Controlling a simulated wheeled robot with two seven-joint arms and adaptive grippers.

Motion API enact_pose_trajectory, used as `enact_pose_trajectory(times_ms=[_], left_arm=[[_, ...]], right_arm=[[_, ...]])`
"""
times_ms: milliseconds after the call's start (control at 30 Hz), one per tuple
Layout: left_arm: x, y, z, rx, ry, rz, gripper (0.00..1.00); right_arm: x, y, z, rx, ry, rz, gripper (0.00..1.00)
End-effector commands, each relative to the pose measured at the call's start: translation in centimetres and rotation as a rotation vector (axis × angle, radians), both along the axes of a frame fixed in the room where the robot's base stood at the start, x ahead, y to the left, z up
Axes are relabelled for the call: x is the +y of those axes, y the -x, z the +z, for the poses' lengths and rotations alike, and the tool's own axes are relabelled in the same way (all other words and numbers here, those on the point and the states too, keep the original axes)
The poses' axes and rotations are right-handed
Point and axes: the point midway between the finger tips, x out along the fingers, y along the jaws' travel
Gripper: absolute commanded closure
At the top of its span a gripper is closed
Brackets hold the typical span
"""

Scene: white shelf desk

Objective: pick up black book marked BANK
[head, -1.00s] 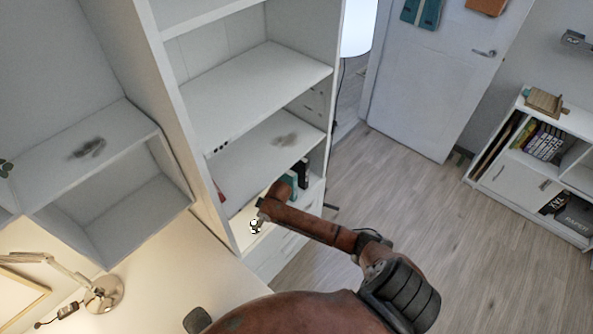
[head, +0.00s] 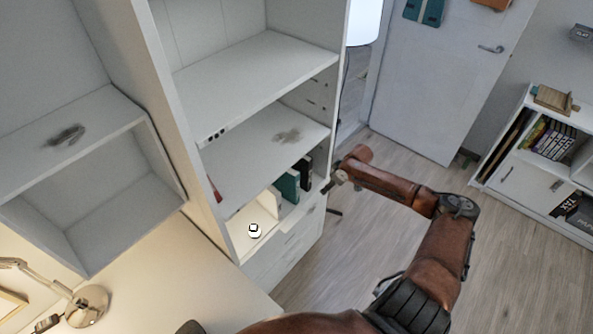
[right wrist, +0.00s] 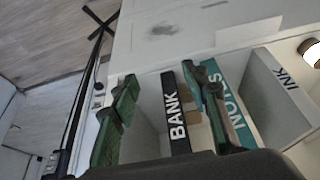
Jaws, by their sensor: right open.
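The black book marked BANK (right wrist: 176,115) stands upright on the shelf, its spine facing out in the right wrist view. In the head view the black book (head: 304,172) is at the right end of the low shelf. My right gripper (right wrist: 160,80) is open, with its green fingers either side of the BANK book in the picture; I cannot tell how far its tips are from the spine. In the head view this gripper (head: 338,177) is just right of the shelf unit. My left gripper is not in view.
A white INK book or box (right wrist: 278,95) is further right. A round white-and-black object (head: 254,230) sits at the shelf's front. The shelf side wall is close on the right.

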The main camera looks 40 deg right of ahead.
Motion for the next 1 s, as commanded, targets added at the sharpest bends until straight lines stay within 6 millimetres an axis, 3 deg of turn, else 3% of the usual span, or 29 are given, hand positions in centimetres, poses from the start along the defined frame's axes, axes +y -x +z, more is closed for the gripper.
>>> enact_pose_trajectory(times_ms=[300,633,1000], left_arm=[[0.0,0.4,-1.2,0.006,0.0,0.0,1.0],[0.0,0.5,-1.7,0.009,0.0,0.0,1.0],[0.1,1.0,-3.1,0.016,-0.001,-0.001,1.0]], right_arm=[[0.8,-5.0,-0.1,-0.003,-0.002,0.001,0.58],[1.1,-7.2,-0.1,-0.001,0.0,0.002,0.58],[1.6,-11.6,-0.7,0.002,-0.001,0.002,0.58]])
